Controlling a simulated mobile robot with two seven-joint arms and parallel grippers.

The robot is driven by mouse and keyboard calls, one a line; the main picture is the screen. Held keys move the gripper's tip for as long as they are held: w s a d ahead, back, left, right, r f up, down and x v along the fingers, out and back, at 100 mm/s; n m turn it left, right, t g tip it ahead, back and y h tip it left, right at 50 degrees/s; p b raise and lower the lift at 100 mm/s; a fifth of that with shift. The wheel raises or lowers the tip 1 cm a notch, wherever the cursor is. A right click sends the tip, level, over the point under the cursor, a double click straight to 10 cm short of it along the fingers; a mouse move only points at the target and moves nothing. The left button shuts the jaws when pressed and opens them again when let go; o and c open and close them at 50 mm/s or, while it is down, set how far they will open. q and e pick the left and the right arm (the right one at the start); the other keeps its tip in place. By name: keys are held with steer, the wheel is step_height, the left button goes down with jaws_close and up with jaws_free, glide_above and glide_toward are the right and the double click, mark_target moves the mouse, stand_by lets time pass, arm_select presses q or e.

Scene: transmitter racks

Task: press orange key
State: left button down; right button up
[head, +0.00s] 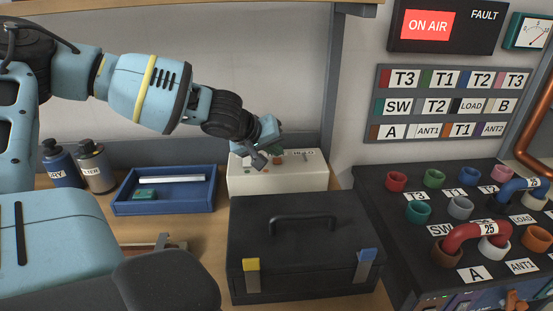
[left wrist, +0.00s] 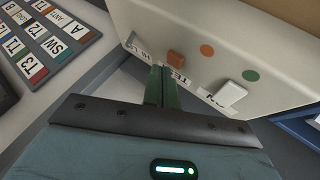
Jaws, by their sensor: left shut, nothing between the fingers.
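A cream box (head: 290,178) stands on the bench behind the black case. In the left wrist view the box (left wrist: 200,25) carries a raised orange key (left wrist: 175,58), a raised white key (left wrist: 232,93), a flat orange dot (left wrist: 207,50) and a flat green dot (left wrist: 251,76). My left gripper (head: 276,157) is over the box's top. In the left wrist view its green fingers (left wrist: 160,80) are shut and empty, with their tips close beside the orange key. I cannot tell whether they touch it. My right gripper is not in view.
A black case (head: 300,222) with a handle stands in front of the box. A blue tray (head: 165,207) is to its left, with two bottles (head: 95,166) beyond. A dark console (head: 405,235) with coloured sockets fills the right. A grey post (head: 331,90) rises behind the box.

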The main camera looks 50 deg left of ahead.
mark_target(274, 162)
arm_select(q)
steer(key=shift+f, duration=0.1)
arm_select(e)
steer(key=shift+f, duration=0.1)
arm_select(q)
steer(key=shift+f+b, duration=0.35)
steer(key=shift+f, duration=0.05)
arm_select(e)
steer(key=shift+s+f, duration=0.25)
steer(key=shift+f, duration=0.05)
arm_select(q)
steer(key=shift+r, duration=0.5)
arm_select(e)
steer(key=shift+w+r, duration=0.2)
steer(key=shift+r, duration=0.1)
